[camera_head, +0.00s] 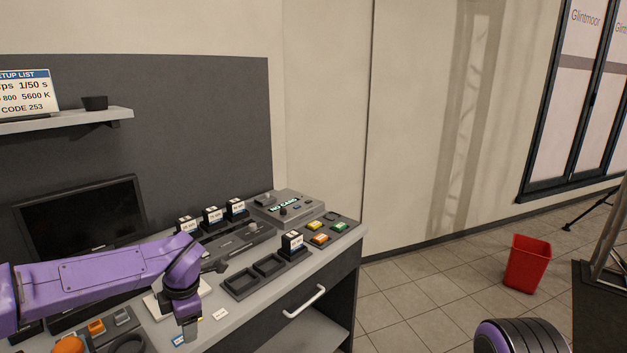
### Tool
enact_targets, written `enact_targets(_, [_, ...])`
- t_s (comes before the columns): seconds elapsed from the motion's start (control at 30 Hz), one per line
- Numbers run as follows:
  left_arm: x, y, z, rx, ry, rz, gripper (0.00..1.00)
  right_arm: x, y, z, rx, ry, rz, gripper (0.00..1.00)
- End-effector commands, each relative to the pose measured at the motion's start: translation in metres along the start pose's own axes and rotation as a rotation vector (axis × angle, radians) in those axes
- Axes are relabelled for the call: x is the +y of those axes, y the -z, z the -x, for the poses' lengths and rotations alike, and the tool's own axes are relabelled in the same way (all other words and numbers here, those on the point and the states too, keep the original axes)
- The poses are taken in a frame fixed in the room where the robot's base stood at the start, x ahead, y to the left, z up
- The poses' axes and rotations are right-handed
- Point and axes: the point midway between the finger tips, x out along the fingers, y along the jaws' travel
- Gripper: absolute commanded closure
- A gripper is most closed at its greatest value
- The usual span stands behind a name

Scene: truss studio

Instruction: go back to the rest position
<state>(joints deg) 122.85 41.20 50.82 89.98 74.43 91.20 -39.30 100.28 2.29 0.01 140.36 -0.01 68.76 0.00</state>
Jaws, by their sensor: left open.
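My left arm comes in from the left in purple and bends at the wrist above the desk. My left gripper (218,259) shows as small dark fingers beside the wrist, open with nothing seen between them. It is over the desk (225,310), in front of the console. A rounded purple and black part of my own body shows at the bottom right. My right gripper is out of view.
Labelled black blocks (213,215) stand along the console, and another block (292,243) stands by empty dark trays (241,283). A grey device (283,206) reads "NO CARD". A monitor (80,217) stands behind the arm. A red bin (527,263) stands on open tiled floor.

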Motion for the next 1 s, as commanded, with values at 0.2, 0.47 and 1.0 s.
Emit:
enact_targets(0.2, [-0.023,0.005,-0.067,0.124,-0.268,-0.165,0.38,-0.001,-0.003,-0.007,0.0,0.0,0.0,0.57])
enact_targets(0.47, [-0.117,0.023,-0.178,0.165,-0.485,-0.644,0.38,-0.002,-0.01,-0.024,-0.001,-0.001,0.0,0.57])
enact_targets(1.0, [-0.337,0.209,-0.298,0.139,-0.158,-1.614,0.38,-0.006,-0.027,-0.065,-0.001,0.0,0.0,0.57])
